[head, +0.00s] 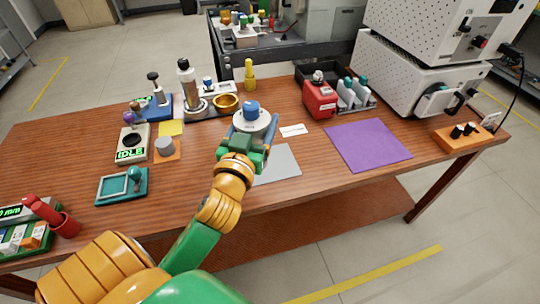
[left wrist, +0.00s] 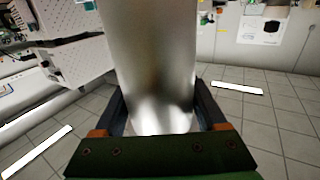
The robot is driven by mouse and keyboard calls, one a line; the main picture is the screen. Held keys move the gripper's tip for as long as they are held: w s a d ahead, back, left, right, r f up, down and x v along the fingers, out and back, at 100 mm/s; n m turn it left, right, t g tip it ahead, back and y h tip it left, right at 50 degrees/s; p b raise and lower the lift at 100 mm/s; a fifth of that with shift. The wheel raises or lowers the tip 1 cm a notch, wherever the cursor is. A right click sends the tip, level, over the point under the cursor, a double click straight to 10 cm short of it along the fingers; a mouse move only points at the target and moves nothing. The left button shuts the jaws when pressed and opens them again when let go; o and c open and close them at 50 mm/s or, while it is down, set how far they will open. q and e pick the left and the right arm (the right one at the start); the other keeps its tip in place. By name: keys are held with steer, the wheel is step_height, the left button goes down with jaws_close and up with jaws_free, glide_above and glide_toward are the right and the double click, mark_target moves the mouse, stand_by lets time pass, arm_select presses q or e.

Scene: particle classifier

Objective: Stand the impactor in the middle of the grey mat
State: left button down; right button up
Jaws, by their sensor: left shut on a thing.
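The impactor (head: 252,119), a silvery cylinder with a blue knob on top, is in my left gripper (head: 248,140). In the left wrist view its shiny metal body (left wrist: 155,70) fills the space between the two fingers (left wrist: 160,112), which are shut on it. It looks upright in the head view. The grey mat (head: 281,166) lies at the table's front middle, partly hidden by my gripper and wrist. The impactor appears behind the mat's left part; I cannot tell its height above the table. My right gripper is not in view.
A purple mat (head: 368,145) lies to the right. A red device (head: 319,100) and several teal-capped tubes stand behind it. A yellow bottle (head: 249,75), a gold bowl (head: 226,102) and a tall metal cylinder (head: 188,85) stand at the back. A white card (head: 293,130) lies near the mat.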

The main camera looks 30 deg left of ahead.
arm_select(q)
steer(key=w+a+f, duration=0.1)
steer(key=w+f, duration=0.2)
steer(key=w+f+b, duration=0.1)
steer(key=w+f, duration=0.2)
steer(key=f, duration=0.1)
steer(key=w+a+f+b, duration=0.1)
steer(key=w+f, duration=0.2)
steer(key=f, duration=0.1)
steer(key=shift+a, duration=0.35)
steer(key=shift+r, duration=0.1)
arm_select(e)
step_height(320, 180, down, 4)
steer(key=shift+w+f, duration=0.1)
arm_select(q)
steer(key=shift+c, duration=1.9)
jaws_free()
steer(key=shift+f+b, duration=0.2)
steer(key=shift+b, duration=0.1)
steer(key=o, duration=0.3)
steer(key=shift+s+d, duration=0.1)
steer(key=shift+o, duration=0.4)
steer(key=shift+r, duration=0.1)
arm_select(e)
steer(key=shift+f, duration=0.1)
arm_select(q)
steer(key=shift+r, duration=0.1)
